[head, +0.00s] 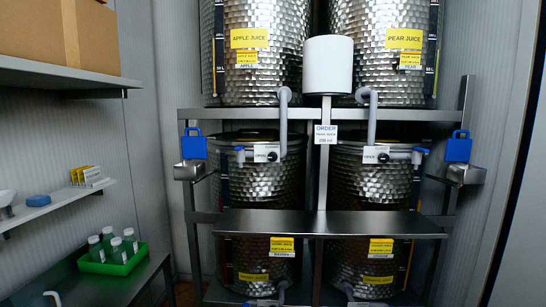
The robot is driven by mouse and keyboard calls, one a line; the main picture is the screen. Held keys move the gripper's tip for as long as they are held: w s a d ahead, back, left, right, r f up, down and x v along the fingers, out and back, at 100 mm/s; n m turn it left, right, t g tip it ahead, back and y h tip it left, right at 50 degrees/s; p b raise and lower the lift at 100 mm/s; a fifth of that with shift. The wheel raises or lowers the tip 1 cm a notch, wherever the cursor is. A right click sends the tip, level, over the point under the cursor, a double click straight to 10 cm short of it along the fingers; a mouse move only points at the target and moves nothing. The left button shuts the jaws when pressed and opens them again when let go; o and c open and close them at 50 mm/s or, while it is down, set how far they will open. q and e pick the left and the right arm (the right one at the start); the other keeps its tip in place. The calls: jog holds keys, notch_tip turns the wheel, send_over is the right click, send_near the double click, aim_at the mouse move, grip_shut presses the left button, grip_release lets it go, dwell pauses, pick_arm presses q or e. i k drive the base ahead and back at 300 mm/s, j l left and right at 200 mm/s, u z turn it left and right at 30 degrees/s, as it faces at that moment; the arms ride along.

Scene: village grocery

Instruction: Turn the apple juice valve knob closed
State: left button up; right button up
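The apple juice tank (262,85) is a dimpled steel drum at the upper left of the rack, with a yellow APPLE JUICE label (249,38). A grey pipe (284,120) comes down from it to a small black round knob (272,156). A white tag reading OPEN (260,155) sits just left of the knob. The knob's pointer is too small to read. A blue-ended fitting (240,151) is farther left on the same line. Neither of my grippers is in view, and nothing touches the knob.
A matching pear juice tank (400,85) with its own knob (383,157) stands to the right. A steel shelf (320,222) juts out below the knobs. Blue jugs (193,146) (458,148) flank the rack. A green tray (112,262) holds several bottles at lower left.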

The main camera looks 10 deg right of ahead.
aim_at(272, 156)
jog(key=i+l, duration=0.15)
jog(key=l, duration=0.2)
jog(key=i+l+u, duration=0.15)
jog(key=l, duration=0.25)
jog(key=i+l, duration=0.2)
jog(key=l, duration=0.15)
jog(key=l+u, duration=0.1)
jog(key=l, duration=0.45)
jog(key=k+l+u, duration=0.1)
jog(key=l, duration=0.4)
